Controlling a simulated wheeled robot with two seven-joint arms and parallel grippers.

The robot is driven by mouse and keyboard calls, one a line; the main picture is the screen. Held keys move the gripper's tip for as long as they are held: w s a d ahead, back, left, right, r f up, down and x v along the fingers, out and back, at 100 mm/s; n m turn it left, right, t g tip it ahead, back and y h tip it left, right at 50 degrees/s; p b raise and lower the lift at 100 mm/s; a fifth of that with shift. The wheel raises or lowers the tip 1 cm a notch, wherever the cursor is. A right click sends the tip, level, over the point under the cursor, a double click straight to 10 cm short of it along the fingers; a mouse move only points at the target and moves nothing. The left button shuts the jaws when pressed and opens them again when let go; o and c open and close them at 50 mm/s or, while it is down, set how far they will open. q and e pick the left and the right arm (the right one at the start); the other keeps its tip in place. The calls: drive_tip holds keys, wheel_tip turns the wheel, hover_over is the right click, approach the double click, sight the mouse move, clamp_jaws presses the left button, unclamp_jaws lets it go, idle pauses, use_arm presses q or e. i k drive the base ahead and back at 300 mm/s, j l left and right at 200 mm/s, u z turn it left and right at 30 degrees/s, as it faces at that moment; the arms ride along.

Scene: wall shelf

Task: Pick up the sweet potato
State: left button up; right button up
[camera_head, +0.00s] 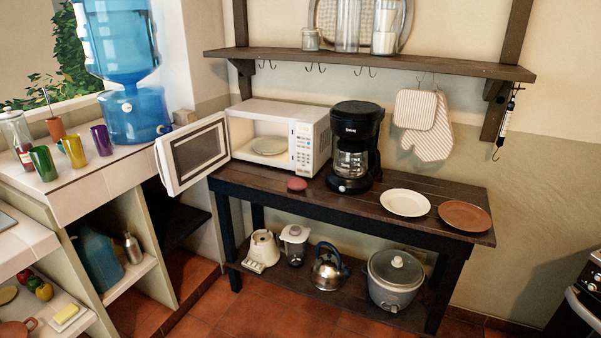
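A small reddish, rounded object that looks like the sweet potato (297,184) lies on the dark wooden table (393,228) near its front edge. It sits in front of the microwave (310,142) and to the left of the black coffee maker (355,148). The microwave door (194,153) stands open to the left, and a pale plate (270,146) shows inside. Neither of my grippers shows in the head view.
A white plate (405,202) and a brown plate (465,216) lie on the table's right half. A wall shelf (370,63) with hooks runs above. A blue water dispenser (132,115) and colored cups (73,151) stand on the left counter.

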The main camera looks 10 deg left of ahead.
sight(298, 184)
drive_tip(key=i+l+u, duration=0.1)
drive_tip(key=i+u, duration=0.25)
drive_tip(key=i, duration=0.2)
drive_tip(key=i+l+u, duration=0.35)
drive_tip(key=i, duration=0.2)
drive_tip(key=i+l+u, duration=0.95)
drive_tip(key=k+j, duration=0.05)
drive_tip(key=j, duration=0.05)
